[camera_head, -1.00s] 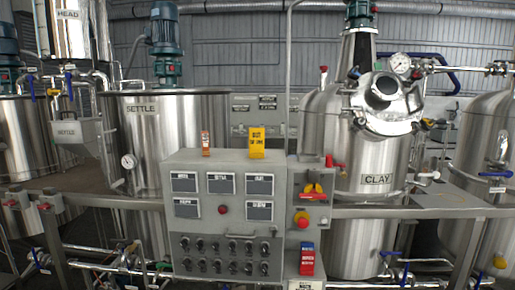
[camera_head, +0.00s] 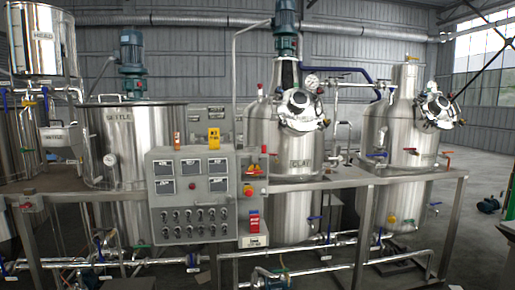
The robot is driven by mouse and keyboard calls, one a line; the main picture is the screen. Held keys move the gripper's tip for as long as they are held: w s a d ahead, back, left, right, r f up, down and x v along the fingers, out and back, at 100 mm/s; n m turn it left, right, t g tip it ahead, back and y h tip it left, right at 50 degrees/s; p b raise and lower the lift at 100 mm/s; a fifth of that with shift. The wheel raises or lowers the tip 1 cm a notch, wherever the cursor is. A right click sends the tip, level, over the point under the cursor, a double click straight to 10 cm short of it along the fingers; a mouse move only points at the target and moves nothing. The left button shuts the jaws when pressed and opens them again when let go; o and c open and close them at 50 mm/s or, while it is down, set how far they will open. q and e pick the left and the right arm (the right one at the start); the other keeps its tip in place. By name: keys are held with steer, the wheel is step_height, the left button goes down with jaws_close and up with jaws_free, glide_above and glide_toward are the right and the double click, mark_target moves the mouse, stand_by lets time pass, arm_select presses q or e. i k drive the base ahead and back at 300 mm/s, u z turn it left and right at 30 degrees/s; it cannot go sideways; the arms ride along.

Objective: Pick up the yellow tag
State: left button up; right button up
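The yellow tag (camera_head: 214,138) stands upright on the top edge of the grey control panel (camera_head: 190,195), near its right end. It bears dark lettering too small to read. Neither of my grippers shows in the head view.
The SETTLE tank (camera_head: 120,130) stands behind the panel on the left. The CLAY tank (camera_head: 285,215) and another steel tank (camera_head: 405,140) stand to the right. A metal frame (camera_head: 455,215) with pipes runs along the front. Open floor (camera_head: 480,240) lies at far right.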

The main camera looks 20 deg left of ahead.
mark_target(214, 133)
steer(key=z, duration=0.8)
steer(key=i, duration=2.4)
steer(key=u, duration=1.5)
steer(key=i, duration=0.75)
steer(key=u, duration=0.7)
